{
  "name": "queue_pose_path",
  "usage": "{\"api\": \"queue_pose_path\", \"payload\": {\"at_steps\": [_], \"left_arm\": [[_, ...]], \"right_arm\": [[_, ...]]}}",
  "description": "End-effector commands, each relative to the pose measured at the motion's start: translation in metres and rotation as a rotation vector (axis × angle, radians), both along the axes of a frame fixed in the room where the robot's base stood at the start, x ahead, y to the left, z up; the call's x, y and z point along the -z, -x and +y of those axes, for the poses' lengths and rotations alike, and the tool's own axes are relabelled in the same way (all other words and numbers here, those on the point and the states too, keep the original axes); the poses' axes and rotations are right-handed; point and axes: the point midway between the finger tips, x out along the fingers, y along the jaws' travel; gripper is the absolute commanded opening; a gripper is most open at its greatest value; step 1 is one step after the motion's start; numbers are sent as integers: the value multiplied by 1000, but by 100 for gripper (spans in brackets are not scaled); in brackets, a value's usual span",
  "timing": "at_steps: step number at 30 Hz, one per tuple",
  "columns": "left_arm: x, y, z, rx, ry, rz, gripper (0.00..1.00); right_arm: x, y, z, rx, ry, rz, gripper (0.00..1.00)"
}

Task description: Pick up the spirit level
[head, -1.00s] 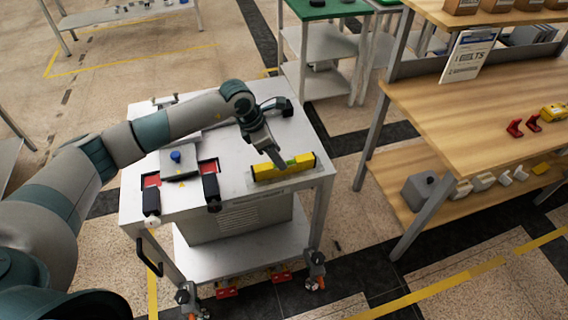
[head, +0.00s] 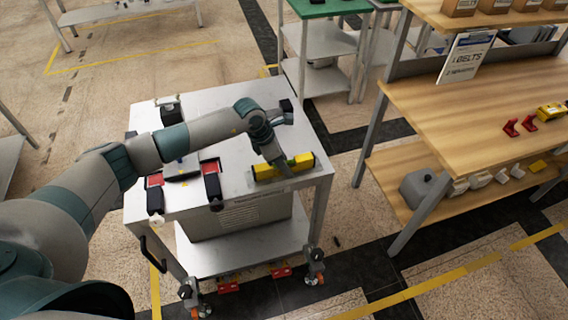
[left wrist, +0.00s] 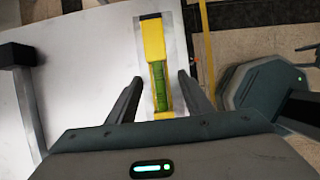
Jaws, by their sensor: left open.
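The yellow spirit level (head: 300,162) lies near the front right corner of the white cart top (head: 235,178). My left gripper (head: 284,170) is over the level in the head view. In the left wrist view its fingers (left wrist: 157,85) are open, one on each side of the level and apart from it. I cannot tell how high the fingertips are above the cart top.
Red and black clamp-like fixtures (head: 211,183) stand on the cart's left half, partly behind my arm. A wooden workbench (head: 470,100) with a lower shelf stands to the right. A green-topped table (head: 325,8) stands behind.

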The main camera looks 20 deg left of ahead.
Motion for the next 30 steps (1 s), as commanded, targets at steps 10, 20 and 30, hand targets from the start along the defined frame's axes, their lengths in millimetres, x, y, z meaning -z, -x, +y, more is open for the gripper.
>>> {"api": "queue_pose_path", "payload": {"at_steps": [10, 20, 30], "left_arm": [[1, 0, 0, 0, 1, -1, 46], [1, 0, 0, 0, 1, -1, 0], [-1, -1, 0, 0, 1, -2, 0]], "right_arm": [[0, 0, 0, 0, 0, 0, 61], [0, 0, -1, -1, 1, 1, 61], [1, 0, -2, -1, 2, 1, 61]]}}
